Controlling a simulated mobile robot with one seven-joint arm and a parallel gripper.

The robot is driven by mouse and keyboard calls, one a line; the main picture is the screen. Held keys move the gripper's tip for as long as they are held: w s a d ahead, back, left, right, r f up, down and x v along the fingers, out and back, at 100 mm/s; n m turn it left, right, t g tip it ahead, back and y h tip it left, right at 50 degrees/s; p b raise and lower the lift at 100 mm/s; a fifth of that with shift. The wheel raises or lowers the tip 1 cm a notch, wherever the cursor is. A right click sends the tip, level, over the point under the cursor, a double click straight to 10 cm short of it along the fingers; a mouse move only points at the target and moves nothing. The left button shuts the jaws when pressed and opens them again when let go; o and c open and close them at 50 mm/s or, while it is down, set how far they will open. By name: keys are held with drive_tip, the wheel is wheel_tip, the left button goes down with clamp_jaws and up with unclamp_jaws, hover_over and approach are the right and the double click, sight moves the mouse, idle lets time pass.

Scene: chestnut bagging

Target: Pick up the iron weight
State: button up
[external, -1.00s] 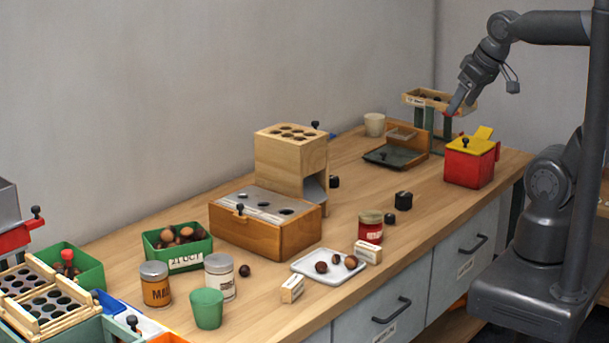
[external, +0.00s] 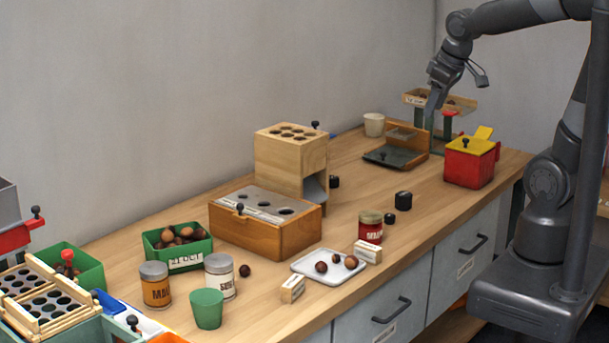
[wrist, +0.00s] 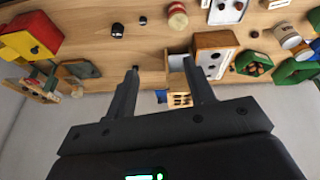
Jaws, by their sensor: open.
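Several dark weights stand on the table: a larger black cylinder (external: 403,199), a small black piece (external: 390,218) beside it, and another dark piece (external: 335,182) by the wooden block. I cannot tell which is the iron one. In the wrist view the larger cylinder (wrist: 117,31) and the small piece (wrist: 143,20) lie beyond my fingertips. My gripper (external: 431,110) is open and empty, high above the back of the table near the scale-like stand. In the wrist view its two fingers (wrist: 160,65) are spread apart, touching none of the weights.
A red box with yellow lid (external: 470,162) stands right of the weights. The wooden block with holes (external: 290,160) and a drawer box (external: 265,225) stand left. A red-labelled jar (external: 370,226) and a white plate with chestnuts (external: 310,270) are in front. Table around the larger cylinder is mostly clear.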

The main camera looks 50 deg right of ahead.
drive_tip(key=w+d+f+n+g, duration=0.2)
drive_tip(key=w+d+f, duration=0.1)
drive_tip(key=w+f, duration=0.55)
drive_tip(key=n+g, duration=0.2)
drive_tip(key=n, duration=0.1)
hover_over(390, 215)
drive_tip(key=f, duration=2)
drive_tip(key=shift+w+a, duration=0.15)
drive_tip(key=shift+w, duration=0.05)
drive_tip(key=shift+s+d+f, duration=0.1)
drive_tip(key=shift+f, duration=1.3)
drive_tip(key=shift+s+d+f, duration=0.1)
drive_tip(key=shift+f, duration=1.25)
clamp_jaws()
